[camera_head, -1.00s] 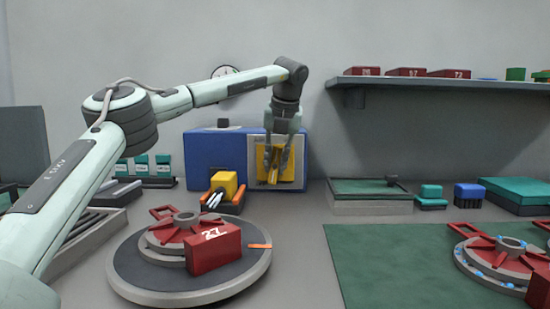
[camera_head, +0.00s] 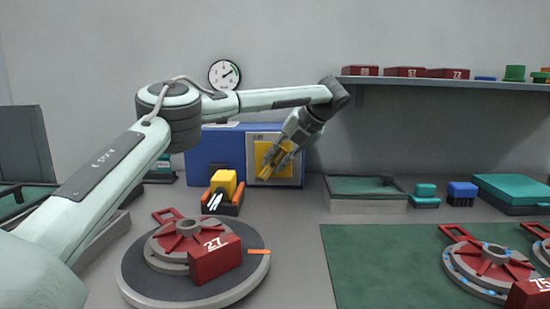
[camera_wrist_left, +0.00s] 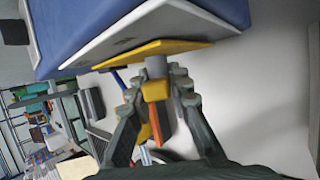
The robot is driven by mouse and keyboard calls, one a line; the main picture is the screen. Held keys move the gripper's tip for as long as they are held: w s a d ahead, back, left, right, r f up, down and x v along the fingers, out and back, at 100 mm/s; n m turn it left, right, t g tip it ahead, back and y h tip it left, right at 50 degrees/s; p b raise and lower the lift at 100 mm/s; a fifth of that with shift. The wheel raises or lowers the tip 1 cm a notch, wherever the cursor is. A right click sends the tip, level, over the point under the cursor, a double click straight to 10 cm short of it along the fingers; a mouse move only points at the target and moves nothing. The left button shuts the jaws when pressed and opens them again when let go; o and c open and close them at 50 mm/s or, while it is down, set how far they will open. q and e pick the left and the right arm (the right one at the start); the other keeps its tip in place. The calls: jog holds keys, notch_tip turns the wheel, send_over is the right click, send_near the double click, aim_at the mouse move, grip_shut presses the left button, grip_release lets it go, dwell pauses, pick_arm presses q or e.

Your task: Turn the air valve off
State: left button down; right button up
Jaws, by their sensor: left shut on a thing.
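The air valve is on a blue box (camera_head: 215,150) against the back wall, with a grey front panel (camera_head: 296,172). A square yellow plate (camera_head: 262,150) is on the panel. My left gripper (camera_head: 274,163) is at the plate, tilted, with its fingers pointing down-left. In the left wrist view, the yellow valve handle (camera_wrist_left: 155,90) stands out from the yellow plate (camera_wrist_left: 150,50) on a short grey shaft (camera_wrist_left: 157,66). My left gripper (camera_wrist_left: 158,98) is shut on this handle, one finger on each side. In the head view the fingers partly hide the handle. My right gripper is not in view.
A round gauge (camera_head: 224,74) hangs on the wall above the box. A yellow-and-orange block (camera_head: 222,187) stands in front of the box. A turntable (camera_head: 140,275) holds a red-and-grey part tagged 27. A shelf (camera_head: 450,84) and a shallow tray (camera_head: 365,204) are to the right.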

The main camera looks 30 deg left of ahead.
aim_at(280, 156)
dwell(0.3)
pick_arm(q)
jog(key=c, duration=1.4)
grip_release()
jog(key=shift+v, duration=3.8)
